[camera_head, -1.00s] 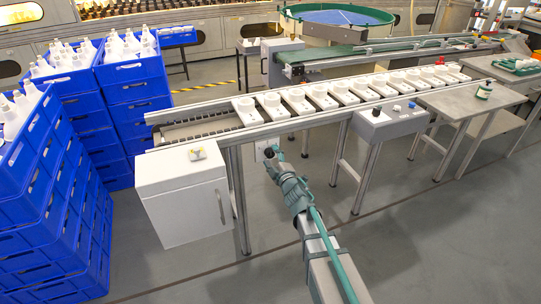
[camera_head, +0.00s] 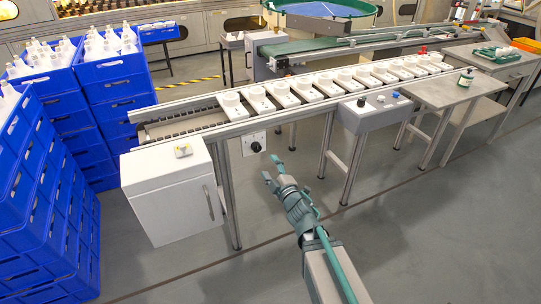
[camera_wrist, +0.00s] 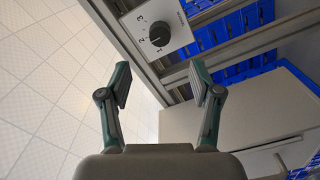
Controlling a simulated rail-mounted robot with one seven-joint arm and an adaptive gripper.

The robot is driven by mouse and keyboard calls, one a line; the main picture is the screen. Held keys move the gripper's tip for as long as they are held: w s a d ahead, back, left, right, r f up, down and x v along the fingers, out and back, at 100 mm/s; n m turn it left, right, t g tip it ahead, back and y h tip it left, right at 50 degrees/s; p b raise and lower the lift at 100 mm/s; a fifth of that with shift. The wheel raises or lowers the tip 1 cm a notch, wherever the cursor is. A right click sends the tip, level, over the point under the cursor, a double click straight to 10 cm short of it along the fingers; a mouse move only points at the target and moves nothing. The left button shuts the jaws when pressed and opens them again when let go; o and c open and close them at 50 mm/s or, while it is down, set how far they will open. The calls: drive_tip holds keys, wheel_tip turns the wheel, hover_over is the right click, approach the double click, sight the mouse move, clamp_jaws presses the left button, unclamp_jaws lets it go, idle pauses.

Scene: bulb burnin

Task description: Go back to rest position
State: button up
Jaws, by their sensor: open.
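My gripper (camera_head: 272,177) is open and empty, in front of the conveyor frame and below its near rail. It also shows in the wrist view (camera_wrist: 160,80), with its two fingers spread apart. A black rotary knob (camera_head: 256,146) on a white panel sits on the conveyor's front side. In the wrist view the knob (camera_wrist: 160,36) has numbers around it and lies beyond the fingertips, apart from them. My arm reaches up from the bottom of the head view.
A white cabinet (camera_head: 175,195) stands left of my gripper. The conveyor rail (camera_head: 215,132) carries several white sockets. A grey control box (camera_head: 375,112) hangs to the right. Stacked blue crates (camera_head: 40,200) stand far left. The floor in front is clear.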

drive_tip(key=s+d+f+m+g+h, duration=0.2)
drive_tip(key=d+f+m+g+h, duration=0.3)
drive_tip(key=d+f+m+h, duration=0.55)
drive_tip(key=s+d+f+m+g, duration=0.1)
drive_tip(key=s+d+f+g, duration=0.25)
drive_tip(key=s+f, duration=0.55)
drive_tip(key=s+d+f+m+g, duration=0.2)
drive_tip(key=s+d+f+g, duration=0.3)
drive_tip(key=f, duration=0.6)
drive_tip(key=s+a+f+m+g+y, duration=0.15)
drive_tip(key=s+f+g, duration=0.4)
drive_tip(key=s, duration=1.25)
drive_tip(key=s+f+m+g+y, duration=0.1)
drive_tip(key=s+f+m+g, duration=0.4)
drive_tip(key=s, duration=1.3)
drive_tip(key=w+r+n+t+p, duration=0.1)
drive_tip(key=w+r+n+p, duration=0.1)
drive_tip(key=r+p, duration=1.4)
drive_tip(key=shift+w+d+p, duration=0.2)
drive_tip(key=shift+w+p, duration=0.35)
drive_tip(key=shift+p, duration=0.65)
